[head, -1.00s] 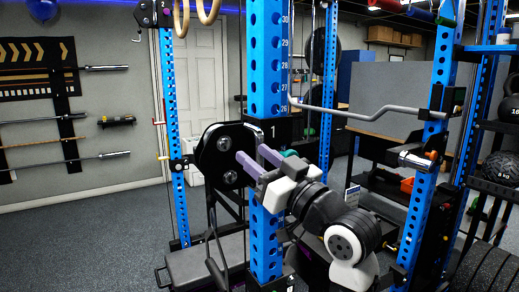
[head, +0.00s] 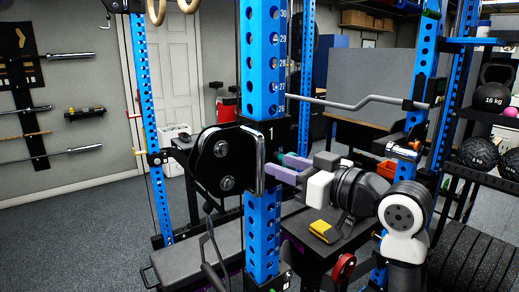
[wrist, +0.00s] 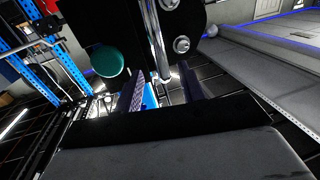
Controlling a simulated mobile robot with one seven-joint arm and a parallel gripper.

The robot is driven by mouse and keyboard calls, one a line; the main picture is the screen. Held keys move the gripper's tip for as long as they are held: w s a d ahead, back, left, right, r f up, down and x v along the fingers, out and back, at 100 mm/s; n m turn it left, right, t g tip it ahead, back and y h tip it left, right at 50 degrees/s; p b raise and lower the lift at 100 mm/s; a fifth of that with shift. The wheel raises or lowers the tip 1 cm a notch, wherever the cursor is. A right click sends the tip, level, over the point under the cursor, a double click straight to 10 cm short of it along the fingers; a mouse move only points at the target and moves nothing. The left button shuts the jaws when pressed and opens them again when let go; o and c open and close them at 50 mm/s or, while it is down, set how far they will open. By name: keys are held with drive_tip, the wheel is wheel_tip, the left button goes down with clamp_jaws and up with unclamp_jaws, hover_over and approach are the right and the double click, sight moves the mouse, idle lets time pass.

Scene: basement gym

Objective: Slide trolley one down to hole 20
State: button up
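Trolley one, a black plate with silver bolts (head: 213,160) and a "1" on its collar, sits on the blue upright (head: 262,60) just below the number 26. Hole 20 cannot be read; the numbers visible run from 30 to 26. A chrome handle (head: 259,166) runs down the trolley's right side; it also shows in the wrist view (wrist: 154,38). My gripper (head: 280,167) is at the trolley's right, its purple fingers apart and pointing at the handle. In the wrist view the handle's lower end lies between my fingers (wrist: 158,92); contact cannot be told.
A teal round knob (wrist: 106,60) is close to my left finger in the wrist view. A bent grey bar (head: 350,105) spans behind my arm. A second blue upright (head: 420,70) and a weight rack (head: 490,125) stand to the right. Open floor (head: 80,230) lies at left.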

sight(260, 187)
drive_tip(key=p+x, duration=0.2)
drive_tip(key=x, duration=0.5)
clamp_jaws()
